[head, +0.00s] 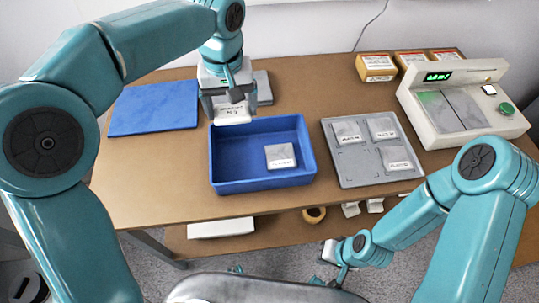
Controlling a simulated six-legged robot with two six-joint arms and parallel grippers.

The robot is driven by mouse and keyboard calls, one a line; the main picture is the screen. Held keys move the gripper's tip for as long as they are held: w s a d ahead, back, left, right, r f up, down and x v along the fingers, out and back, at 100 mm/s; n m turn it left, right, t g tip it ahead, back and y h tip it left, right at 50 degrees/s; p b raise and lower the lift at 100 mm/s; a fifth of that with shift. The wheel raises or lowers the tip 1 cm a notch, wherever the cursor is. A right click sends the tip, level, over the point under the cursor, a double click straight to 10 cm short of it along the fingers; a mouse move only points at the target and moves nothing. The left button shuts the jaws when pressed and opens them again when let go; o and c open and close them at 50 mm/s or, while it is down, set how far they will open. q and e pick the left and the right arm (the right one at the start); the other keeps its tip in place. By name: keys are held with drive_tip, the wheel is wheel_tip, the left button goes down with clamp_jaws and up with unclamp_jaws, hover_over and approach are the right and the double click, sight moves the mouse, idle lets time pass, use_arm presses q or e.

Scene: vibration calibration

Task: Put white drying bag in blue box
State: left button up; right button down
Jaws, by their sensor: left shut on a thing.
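The blue box (226,187) stands open near the middle of the table's front edge. One white bag (280,156) lies inside it, towards its right side. My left gripper (231,104) is shut on another white drying bag (232,117) with print on it. It holds this bag at the box's back left edge; I cannot tell how high above the table. My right gripper (329,254) is low in front of the table, small in the view, and its jaws are not clear.
A blue mat (154,104) lies left. A grey tray (350,174) with several white bags lies right of the box. A beige machine (462,104) with a green display stands far right; several orange-and-white boxes (376,67) stand behind. A lower shelf holds a tape roll (314,214).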

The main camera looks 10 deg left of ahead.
use_arm(q)
hover_over(240, 163)
wheel_tip(240, 163, down, 15)
drive_tip(key=shift+a+r+b, duration=0.1)
drive_tip(key=shift+r+b, duration=0.05)
drive_tip(key=shift+b, duration=0.15)
drive_tip(key=shift+f, duration=2.45)
drive_tip(key=shift+f, duration=0.15)
drive_tip(key=o, duration=0.9)
drive_tip(key=shift+c, duration=0.2)
drive_tip(key=shift+r, duration=0.4)
wheel_tip(240, 163, up, 12)
drive_tip(key=shift+f, duration=0.2)
